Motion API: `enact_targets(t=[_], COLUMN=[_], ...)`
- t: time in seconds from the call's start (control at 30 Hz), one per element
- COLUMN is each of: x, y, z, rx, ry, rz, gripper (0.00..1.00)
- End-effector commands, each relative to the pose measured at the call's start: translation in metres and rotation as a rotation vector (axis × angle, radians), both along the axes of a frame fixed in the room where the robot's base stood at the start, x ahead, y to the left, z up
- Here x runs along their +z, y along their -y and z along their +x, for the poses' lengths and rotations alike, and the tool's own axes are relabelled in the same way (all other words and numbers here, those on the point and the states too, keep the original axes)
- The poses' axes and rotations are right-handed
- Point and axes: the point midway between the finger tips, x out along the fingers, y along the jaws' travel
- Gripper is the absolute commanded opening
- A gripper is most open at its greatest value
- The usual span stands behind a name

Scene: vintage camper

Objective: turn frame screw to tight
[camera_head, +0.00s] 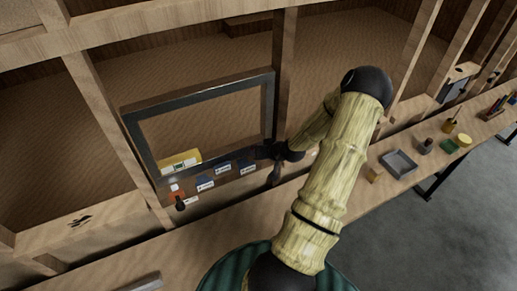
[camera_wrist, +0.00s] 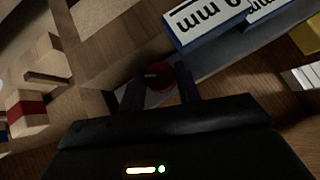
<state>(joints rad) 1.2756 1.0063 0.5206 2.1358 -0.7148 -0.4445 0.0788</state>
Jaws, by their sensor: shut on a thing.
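A dark rectangular frame (camera_head: 198,87) stands against the wooden wall studs in the head view. My gripper (camera_head: 274,168) is at the frame's lower right corner, with my arm reaching over from the right. In the wrist view my gripper (camera_wrist: 160,84) has its two dark fingers around a small dark red round piece (camera_wrist: 158,71), which looks like the frame screw's head. The fingers are shut on it. The picture is dark there, and the screw's shaft and turn angle are hidden. In the head view the screw is hidden by my gripper.
Blue blocks with white labels (camera_head: 206,184) sit along the frame's lower edge, close to my gripper. A yellow box (camera_head: 180,161) lies at the frame's lower left. A grey tray (camera_head: 398,163) and small pots stand on the bench to the right. The bench front is mostly clear.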

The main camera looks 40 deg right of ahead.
Motion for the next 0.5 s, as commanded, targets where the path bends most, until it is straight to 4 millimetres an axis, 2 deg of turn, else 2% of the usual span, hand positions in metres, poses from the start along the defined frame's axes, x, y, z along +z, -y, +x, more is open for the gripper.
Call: enact_targets(t=[0.3,0.33,0.4,0.5], x=[-0.0008,-0.0009,-0.0008,-0.0007], y=[-0.0005,-0.0004,-0.0004,-0.0001], z=[-0.0004,-0.0004,-0.0003,-0.0003], rx=[-0.001,-0.001,-0.001,-0.002], ry=[-0.001,-0.001,-0.001,0.0], rz=[0.006,0.006,0.006,0.005], gripper=[0.1,0.39,0.53,0.55])
